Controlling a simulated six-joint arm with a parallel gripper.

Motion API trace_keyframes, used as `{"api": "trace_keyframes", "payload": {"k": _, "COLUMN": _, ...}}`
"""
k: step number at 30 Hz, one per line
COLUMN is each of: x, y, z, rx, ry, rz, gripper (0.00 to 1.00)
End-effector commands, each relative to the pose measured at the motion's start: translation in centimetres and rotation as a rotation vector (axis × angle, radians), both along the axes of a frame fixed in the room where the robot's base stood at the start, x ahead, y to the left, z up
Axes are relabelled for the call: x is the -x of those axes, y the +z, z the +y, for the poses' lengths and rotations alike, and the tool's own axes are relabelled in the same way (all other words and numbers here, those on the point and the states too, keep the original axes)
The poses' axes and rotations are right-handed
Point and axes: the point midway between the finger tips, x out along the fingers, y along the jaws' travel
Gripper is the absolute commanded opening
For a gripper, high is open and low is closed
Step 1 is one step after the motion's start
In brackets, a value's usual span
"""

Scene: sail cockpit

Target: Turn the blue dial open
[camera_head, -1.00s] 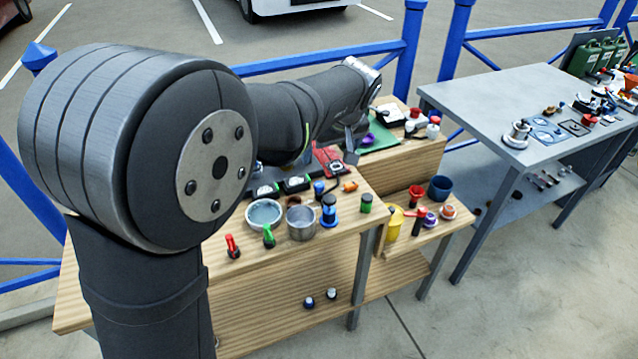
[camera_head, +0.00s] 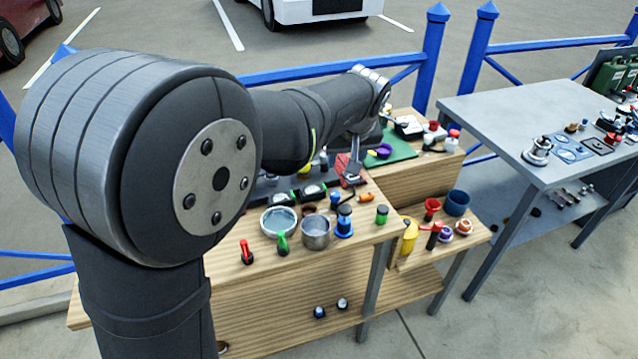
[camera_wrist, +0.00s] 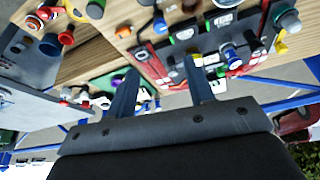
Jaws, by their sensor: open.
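My gripper (camera_wrist: 162,70) is open in the wrist view, its two fingers apart with nothing between them. In the head view my gripper (camera_head: 354,172) hangs above the back of the wooden bench, beside a red panel (camera_head: 344,163). Several small blue parts show. A blue knob (camera_wrist: 231,52) sits on the dark, red-edged panel in the wrist view, to the right of the fingers, and a smaller blue part (camera_wrist: 160,25) lies beyond them. A blue spool-like fitting (camera_head: 344,221) stands near the bench front in the head view. I cannot tell which one is the dial.
A glass bowl (camera_head: 279,222), a metal pot (camera_head: 316,232) and red (camera_head: 246,252) and green (camera_head: 282,243) levers crowd the bench front. A lower shelf holds a blue cup (camera_head: 457,202) and a yellow part (camera_head: 409,236). A grey table (camera_head: 500,112) stands right.

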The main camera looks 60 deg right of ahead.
Motion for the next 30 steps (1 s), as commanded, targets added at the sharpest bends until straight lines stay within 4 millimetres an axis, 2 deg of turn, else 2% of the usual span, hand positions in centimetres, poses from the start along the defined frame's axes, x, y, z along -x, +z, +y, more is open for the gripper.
{"api": "trace_keyframes", "payload": {"k": 3, "x": -1.2, "y": -0.3, "z": 0.5, "rx": -0.004, "ry": -0.137, "rz": 0.005, "gripper": 0.48}}
{"api": "trace_keyframes", "payload": {"k": 9, "x": -2.3, "y": -0.6, "z": 1.0, "rx": 0.008, "ry": -0.317, "rz": -0.001, "gripper": 0.48}}
{"api": "trace_keyframes", "payload": {"k": 16, "x": -2.7, "y": -1.5, "z": 0.7, "rx": 0.013, "ry": -0.367, "rz": -0.007, "gripper": 0.48}}
{"api": "trace_keyframes", "payload": {"k": 20, "x": -2.8, "y": -3.5, "z": 0.0, "rx": 0.01, "ry": -0.367, "rz": -0.006, "gripper": 0.48}}
{"api": "trace_keyframes", "payload": {"k": 30, "x": -3.5, "y": -10.3, "z": -2.7, "rx": 0.009, "ry": -0.367, "rz": -0.007, "gripper": 0.48}}
